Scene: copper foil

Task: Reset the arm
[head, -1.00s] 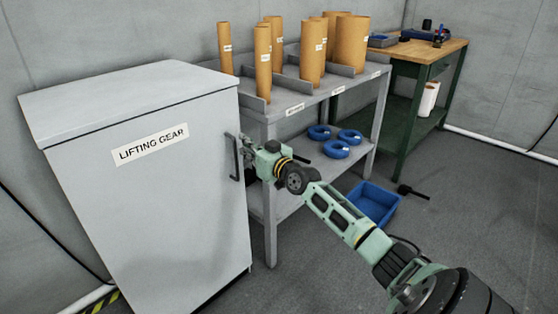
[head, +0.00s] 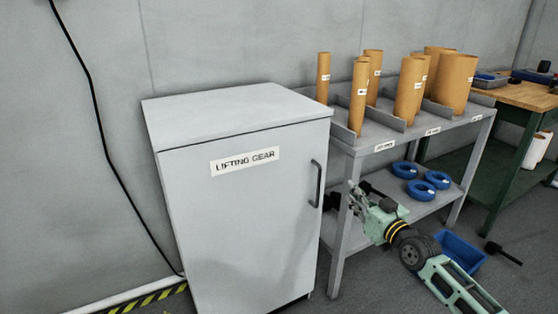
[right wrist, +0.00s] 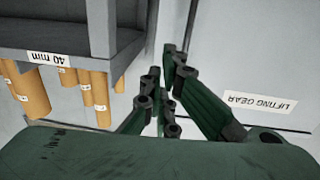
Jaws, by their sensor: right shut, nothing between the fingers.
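My right gripper (head: 353,194) is shut and empty. It is in front of the shelf rack's left post, to the right of the cabinet handle (head: 317,184) and apart from it. The right wrist view, which is upside down, shows its dark green fingers (right wrist: 163,80) close together, with the cabinet's label (right wrist: 262,104) to their right. The grey cabinet (head: 235,225), labelled LIFTING GEAR, stands with its door shut. My right arm (head: 455,285) reaches in from the lower right. My left gripper is out of view.
The grey rack (head: 345,240) beside the cabinet holds several brown tubes (head: 408,90) on top and blue rings (head: 405,169) below. A blue bin (head: 462,252) is on the floor, partly behind my arm. A wooden-topped bench (head: 515,95) stands at the right.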

